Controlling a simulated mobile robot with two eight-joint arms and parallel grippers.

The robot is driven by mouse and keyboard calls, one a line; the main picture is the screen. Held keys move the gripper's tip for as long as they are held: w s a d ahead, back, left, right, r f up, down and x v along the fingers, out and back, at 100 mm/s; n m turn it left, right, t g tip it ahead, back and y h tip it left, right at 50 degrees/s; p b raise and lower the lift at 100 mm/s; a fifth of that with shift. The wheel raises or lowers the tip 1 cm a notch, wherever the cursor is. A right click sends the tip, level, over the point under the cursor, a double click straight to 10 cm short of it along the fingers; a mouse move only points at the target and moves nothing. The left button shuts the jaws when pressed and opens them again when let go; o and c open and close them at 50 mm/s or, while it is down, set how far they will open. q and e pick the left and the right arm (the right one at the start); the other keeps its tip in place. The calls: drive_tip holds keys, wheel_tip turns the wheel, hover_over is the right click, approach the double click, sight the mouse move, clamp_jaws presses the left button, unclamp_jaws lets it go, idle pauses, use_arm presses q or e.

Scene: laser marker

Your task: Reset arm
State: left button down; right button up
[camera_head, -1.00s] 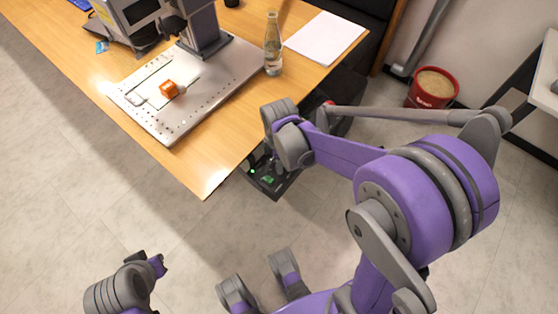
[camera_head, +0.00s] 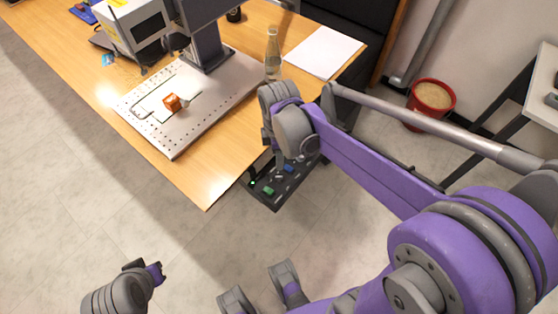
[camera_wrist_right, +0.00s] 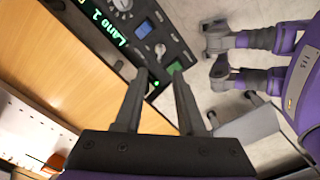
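My right gripper shows in the right wrist view (camera_wrist_right: 158,98), with its two fingers apart and nothing between them. It is in front of the dark control panel (camera_wrist_right: 157,37), which has knobs, green lights and lit lettering. In the head view the panel (camera_head: 277,198) is at the table's front right corner, partly hidden under my right wrist. My left arm's end (camera_head: 130,288) is at the lower left, away from the table. Its fingers cannot be made out clearly. The laser marker (camera_head: 207,45) stands on the table with an orange block (camera_head: 172,102) on its perforated plate (camera_head: 165,138).
A glass bottle (camera_head: 273,55) and white paper (camera_head: 320,52) are on the wooden table (camera_head: 208,188), right of the plate. A red bucket (camera_head: 431,104) is on the floor at the right. A white-topped side table (camera_head: 545,90) is at the right edge. Floor in front is clear.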

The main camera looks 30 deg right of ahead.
drive_tip(key=shift+r, duration=0.15)
idle(0.4)
drive_tip(key=s+a+r+m+t+p, duration=0.3)
drive_tip(key=s+r+m+t+p, duration=0.2)
drive_tip(key=s+r+m+p, duration=0.4)
drive_tip(key=shift+s+r+m+p, duration=0.35)
drive_tip(key=shift+s+r+m, duration=0.3)
drive_tip(key=shift+m, duration=1.55)
drive_tip(key=shift+w+a, duration=0.1)
